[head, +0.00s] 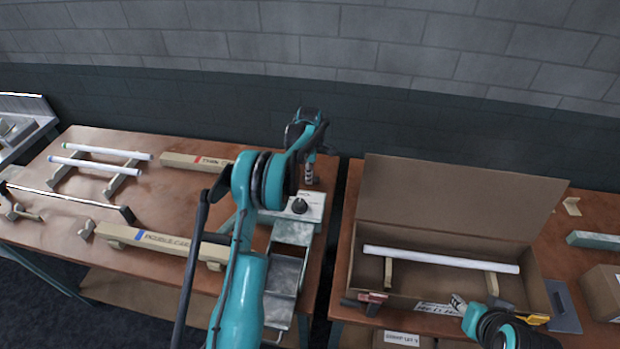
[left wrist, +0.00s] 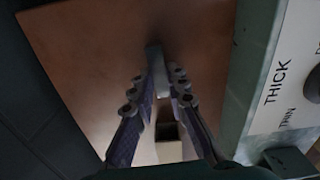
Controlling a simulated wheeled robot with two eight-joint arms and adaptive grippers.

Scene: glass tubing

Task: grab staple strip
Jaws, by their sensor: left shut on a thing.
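My left gripper (head: 309,174) reaches down at the back right of the left table, beside a pale machine with a black knob. In the left wrist view, its fingers (left wrist: 163,78) are closed on a small grey strip (left wrist: 155,57), which looks like the staple strip. The strip sticks out past the fingertips over the brown tabletop. In the head view the strip is too small to make out. My right arm shows at the bottom right; its gripper (head: 462,305) is small and partly hidden near the front of the open box.
The machine (head: 318,209) has a panel marked THICK and THIN. White tubes (head: 98,166) lie on wooden rests at the left. An open cardboard box (head: 455,208) on the right table holds a long white tube (head: 440,260). A gap separates the tables.

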